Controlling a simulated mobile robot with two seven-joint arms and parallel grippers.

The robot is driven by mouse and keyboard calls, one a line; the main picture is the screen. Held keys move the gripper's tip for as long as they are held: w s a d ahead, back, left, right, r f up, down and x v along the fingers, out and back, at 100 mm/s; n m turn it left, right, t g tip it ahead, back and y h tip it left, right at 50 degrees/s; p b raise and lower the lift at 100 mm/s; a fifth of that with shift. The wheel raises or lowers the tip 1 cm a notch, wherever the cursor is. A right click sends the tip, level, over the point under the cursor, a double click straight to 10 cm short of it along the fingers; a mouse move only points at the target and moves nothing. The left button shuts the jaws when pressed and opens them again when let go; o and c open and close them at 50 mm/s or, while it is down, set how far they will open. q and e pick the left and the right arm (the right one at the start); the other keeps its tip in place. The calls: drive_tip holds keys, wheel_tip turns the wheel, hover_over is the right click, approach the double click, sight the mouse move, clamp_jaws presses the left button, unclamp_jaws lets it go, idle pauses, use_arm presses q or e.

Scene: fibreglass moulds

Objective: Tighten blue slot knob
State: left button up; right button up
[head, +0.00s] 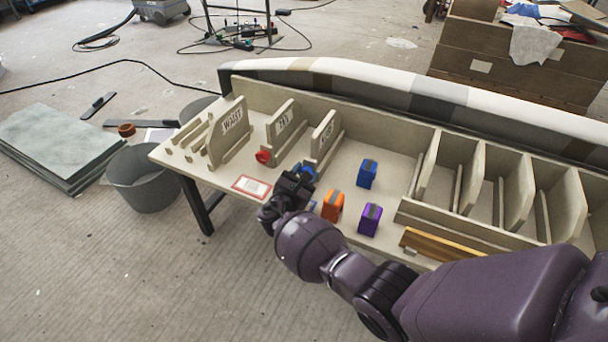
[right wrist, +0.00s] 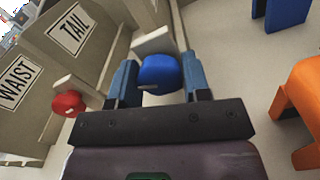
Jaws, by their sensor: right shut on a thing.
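The blue slot knob (right wrist: 158,74) sits at the end of a pale wooden stem in the right wrist view, with a small light mark low on its face. In the head view, a bit of the blue knob (head: 309,169) shows beyond my right gripper (head: 298,179), which partly hides it. In the right wrist view, my right gripper (right wrist: 160,80) has one blue-grey finger on each side of the knob and is shut on it. The divider behind it in the head view has a label too small to read surely. My left gripper is not in view.
A red knob (head: 262,157) sits left, by the TAIL (head: 283,123) and WAIST (head: 232,120) dividers. Blue (head: 367,173), orange (head: 332,206) and purple (head: 370,219) blocks stand to the right on the pale bench (head: 400,180). A red-edged card (head: 251,187) lies near the front edge.

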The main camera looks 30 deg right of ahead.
idle(0.4)
drive_tip(key=o, duration=0.9)
drive_tip(key=p+v, duration=0.2)
drive_tip(key=v, duration=0.7)
drive_tip(key=shift+s+a+r, duration=0.1)
drive_tip(key=shift+s+a, duration=0.1)
drive_tip(key=shift+a, duration=0.1)
drive_tip(key=shift+s+a, duration=0.4)
drive_tip(key=shift+a, duration=0.05)
